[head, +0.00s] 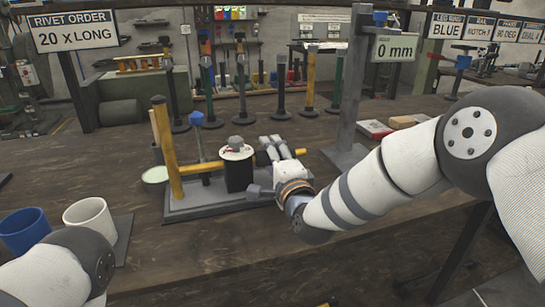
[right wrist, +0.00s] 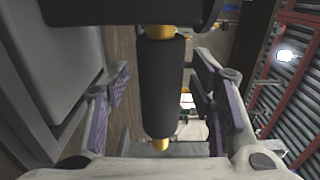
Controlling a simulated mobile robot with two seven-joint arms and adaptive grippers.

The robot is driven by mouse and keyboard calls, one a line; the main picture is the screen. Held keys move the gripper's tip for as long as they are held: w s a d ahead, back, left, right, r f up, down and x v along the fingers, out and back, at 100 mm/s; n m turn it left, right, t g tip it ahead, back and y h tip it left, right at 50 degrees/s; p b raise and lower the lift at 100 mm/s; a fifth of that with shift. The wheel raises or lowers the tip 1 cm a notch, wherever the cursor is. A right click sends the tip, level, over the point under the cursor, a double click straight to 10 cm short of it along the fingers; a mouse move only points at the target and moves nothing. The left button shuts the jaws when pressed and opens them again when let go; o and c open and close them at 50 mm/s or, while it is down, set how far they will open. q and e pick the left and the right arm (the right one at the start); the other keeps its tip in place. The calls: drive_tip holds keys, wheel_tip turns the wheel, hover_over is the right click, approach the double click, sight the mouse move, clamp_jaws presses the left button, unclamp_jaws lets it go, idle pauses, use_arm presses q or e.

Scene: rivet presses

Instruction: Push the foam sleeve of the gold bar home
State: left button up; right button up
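My right gripper (right wrist: 160,100) is open, one finger on each side of the sleeve with gaps between. In the head view the right gripper (head: 264,165) is at the bar's right end, partly hiding the sleeve (head: 262,158). My left gripper is out of view.
The fixture base (head: 205,207) stands on the wooden bench. A black cylinder (head: 238,174) and a blue-topped post (head: 198,150) rise from it. A blue cup (head: 25,232) and white cup (head: 90,220) stand at left. A grey column (head: 351,90) stands behind.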

drive_tip(key=shift+d, duration=0.1)
drive_tip(key=v, duration=1.2)
drive_tip(key=shift+r, duration=0.1)
